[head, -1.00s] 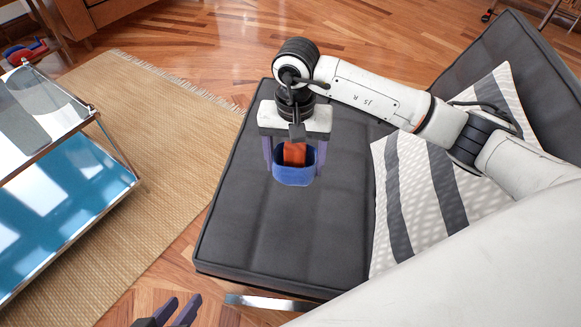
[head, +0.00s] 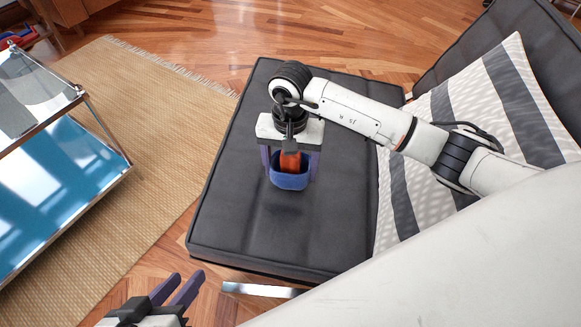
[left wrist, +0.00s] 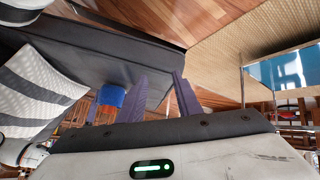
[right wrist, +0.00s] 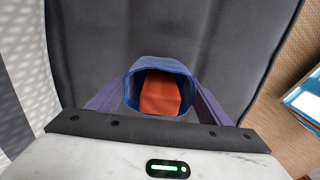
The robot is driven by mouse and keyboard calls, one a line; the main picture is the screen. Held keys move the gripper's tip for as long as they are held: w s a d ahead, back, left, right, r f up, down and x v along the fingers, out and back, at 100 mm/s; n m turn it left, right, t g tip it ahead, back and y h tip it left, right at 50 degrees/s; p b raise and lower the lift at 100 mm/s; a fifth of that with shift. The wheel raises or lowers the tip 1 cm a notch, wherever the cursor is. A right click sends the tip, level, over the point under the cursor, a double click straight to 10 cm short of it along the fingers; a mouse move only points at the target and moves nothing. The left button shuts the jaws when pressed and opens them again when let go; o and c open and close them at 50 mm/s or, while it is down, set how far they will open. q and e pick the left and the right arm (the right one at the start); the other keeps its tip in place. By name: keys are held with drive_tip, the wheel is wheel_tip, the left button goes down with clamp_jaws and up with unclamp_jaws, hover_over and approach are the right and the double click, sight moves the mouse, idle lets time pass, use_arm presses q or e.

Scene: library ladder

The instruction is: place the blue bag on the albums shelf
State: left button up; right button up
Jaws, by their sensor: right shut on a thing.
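The blue bag (head: 290,181) is a small open-topped blue container with an orange-red thing (head: 290,160) inside. My right gripper (head: 290,172) is shut on the bag, with a purple finger on either side. The bag hangs upright over the dark grey seat, with a shadow below it. The right wrist view shows the bag (right wrist: 160,70) between the fingers, and the left wrist view shows it (left wrist: 111,96) too. My left gripper (head: 182,290) is open and empty, low at the front of the seat. I see no shelf that I can tell is the albums shelf.
The dark grey seat (head: 235,215) has a striped cushion (head: 440,120) on its right. A metal-framed glass table with a blue lower surface (head: 65,180) stands at the left on a woven rug (head: 150,120). Wood floor lies between the rug and the seat.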

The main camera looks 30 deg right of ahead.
drive_tip(key=o, duration=1.1)
